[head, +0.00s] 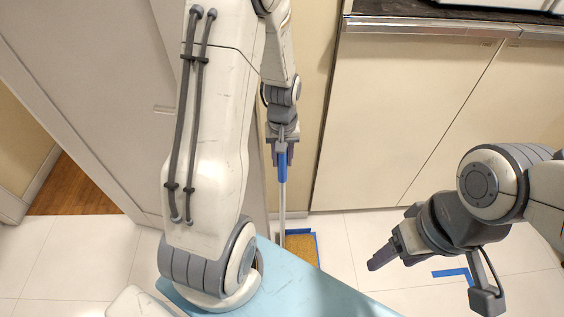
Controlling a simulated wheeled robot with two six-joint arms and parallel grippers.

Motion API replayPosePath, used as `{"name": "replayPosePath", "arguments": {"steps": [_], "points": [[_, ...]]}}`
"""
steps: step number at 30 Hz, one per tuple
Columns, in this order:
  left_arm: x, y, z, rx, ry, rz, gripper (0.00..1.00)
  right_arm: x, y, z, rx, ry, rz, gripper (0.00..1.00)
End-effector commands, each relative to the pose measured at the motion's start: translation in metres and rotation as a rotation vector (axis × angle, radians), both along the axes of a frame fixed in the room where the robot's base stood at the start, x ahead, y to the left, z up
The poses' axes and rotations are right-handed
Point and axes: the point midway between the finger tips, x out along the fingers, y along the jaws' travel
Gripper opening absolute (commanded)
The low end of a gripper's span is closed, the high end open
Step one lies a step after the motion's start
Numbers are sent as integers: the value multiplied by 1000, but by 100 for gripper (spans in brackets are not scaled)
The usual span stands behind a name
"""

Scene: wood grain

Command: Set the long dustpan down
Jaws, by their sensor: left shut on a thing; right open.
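The long dustpan shows as a thin upright pole (282,205) with a blue grip (283,166) near its top. My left gripper (281,150) points down and is shut on the upper end of this handle. The pole runs down toward the floor in front of the cabinets. Its lower end and the pan are hidden behind the light blue surface in the foreground, so I cannot tell whether the pan touches the floor. My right gripper (381,257) is open and empty, low at the right, well apart from the dustpan.
A brown, rough-looking patch (303,248) with blue tape along its edges lies beside the pole's foot. Another blue tape corner (455,273) marks the white tiled floor (340,240). Cream cabinets (405,110) stand behind; a pale door (95,75) is at left.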

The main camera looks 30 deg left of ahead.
Motion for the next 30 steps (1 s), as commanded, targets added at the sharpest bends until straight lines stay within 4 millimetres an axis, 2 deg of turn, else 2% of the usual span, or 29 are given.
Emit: {"name": "replayPosePath", "arguments": {"steps": [5, 17, 18, 19, 20, 30], "points": [[0, 0, -19, 0, 2, 0, 0, 0, 0, 0, 0, 0, 0, 65], [0, 0, -23, 0, 0, 0, 0, 0, 0, -3, 0, 0, 0, 65], [-1, -1, -23, 0, 2, 0, 46, 0, 0, -2, 0, 0, 0, 65], [-1, -1, -23, 0, 2, 0, 58, 0, 0, -2, 0, 0, 0, 65], [-1, -1, -23, 0, 2, 0, 65, 0, 0, -2, 0, 0, 0, 65], [-1, -1, -20, 0, 1, 0, 65, 0, 0, 0, 0, 0, 0, 65]]}}
